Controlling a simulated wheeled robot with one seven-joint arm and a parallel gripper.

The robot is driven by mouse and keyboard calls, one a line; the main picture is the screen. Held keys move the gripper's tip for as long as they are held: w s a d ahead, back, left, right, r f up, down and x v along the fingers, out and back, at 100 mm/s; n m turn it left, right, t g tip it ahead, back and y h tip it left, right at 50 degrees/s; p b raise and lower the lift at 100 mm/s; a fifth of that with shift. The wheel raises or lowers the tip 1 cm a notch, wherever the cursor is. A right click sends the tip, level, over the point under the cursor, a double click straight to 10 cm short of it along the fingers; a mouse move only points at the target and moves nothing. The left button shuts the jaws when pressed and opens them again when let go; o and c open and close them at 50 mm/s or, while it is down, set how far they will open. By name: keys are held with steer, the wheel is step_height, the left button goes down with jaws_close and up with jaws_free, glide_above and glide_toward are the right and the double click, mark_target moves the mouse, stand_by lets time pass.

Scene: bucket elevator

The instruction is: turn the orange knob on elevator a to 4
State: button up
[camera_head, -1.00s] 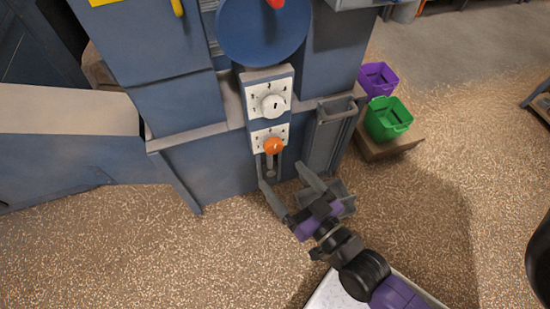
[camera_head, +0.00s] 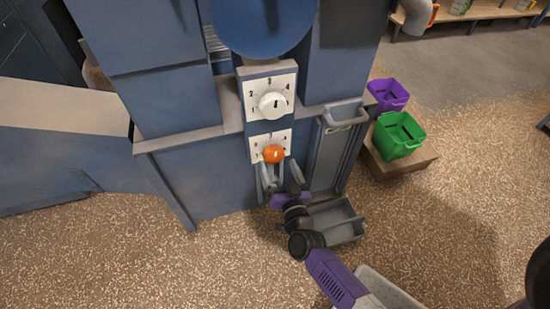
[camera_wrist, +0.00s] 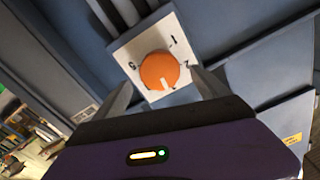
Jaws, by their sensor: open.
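The orange knob (camera_head: 274,154) sits on a white numbered dial plate (camera_head: 256,146) low on the blue elevator's front panel. In the wrist view my gripper (camera_wrist: 160,90) has one finger on each side of the knob; contact cannot be told.
A white knob (camera_head: 272,105) on another numbered plate is just above. A blue disc (camera_head: 262,22) is higher up. A grey chute (camera_head: 335,150) and grey tray (camera_head: 336,222) stand to the right. Green (camera_head: 399,136) and purple (camera_head: 388,95) buckets are farther right.

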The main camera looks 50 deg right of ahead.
mark_target(276, 158)
steer(key=shift+b+x, duration=0.3)
steer(key=shift+x, duration=1.95)
steer(key=c, duration=1.4)
steer(key=shift+o, duration=0.2)
steer(key=shift+m, duration=0.3)
steer(key=m, duration=0.4)
steer(key=shift+f+m+b, duration=0.1)
steer(key=shift+m+b, duration=0.2)
steer(key=m+b, duration=0.1)
steer(key=m, duration=0.4)
